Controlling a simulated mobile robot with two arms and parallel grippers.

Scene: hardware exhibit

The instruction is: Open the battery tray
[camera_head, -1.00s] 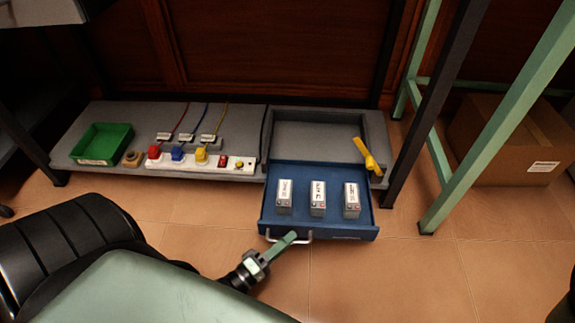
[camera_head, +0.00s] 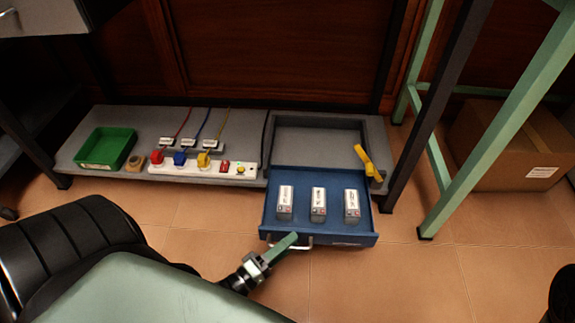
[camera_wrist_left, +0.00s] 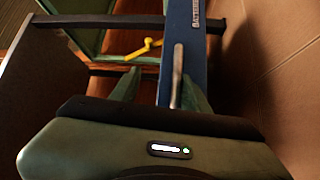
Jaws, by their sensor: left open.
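The blue battery tray (camera_head: 335,228) is pulled out of its grey housing (camera_head: 318,116) toward me. Three white batteries (camera_head: 318,203) stand upright in it in a row. A pale metal handle (camera_head: 306,243) is on its front face. My left gripper (camera_head: 291,241) is at the left part of this handle. In the left wrist view the handle (camera_wrist_left: 177,75) shows between the open fingers of my left gripper (camera_wrist_left: 162,82), closer to the right one. Whether a finger touches it I cannot tell. My right gripper is not in view.
A yellow lever (camera_head: 367,160) stands at the housing's right side. To the left are a green bin (camera_head: 105,147) and a power strip (camera_head: 215,168) with coloured plugs. Table legs (camera_head: 437,120) and a cardboard box (camera_head: 520,150) are at the right.

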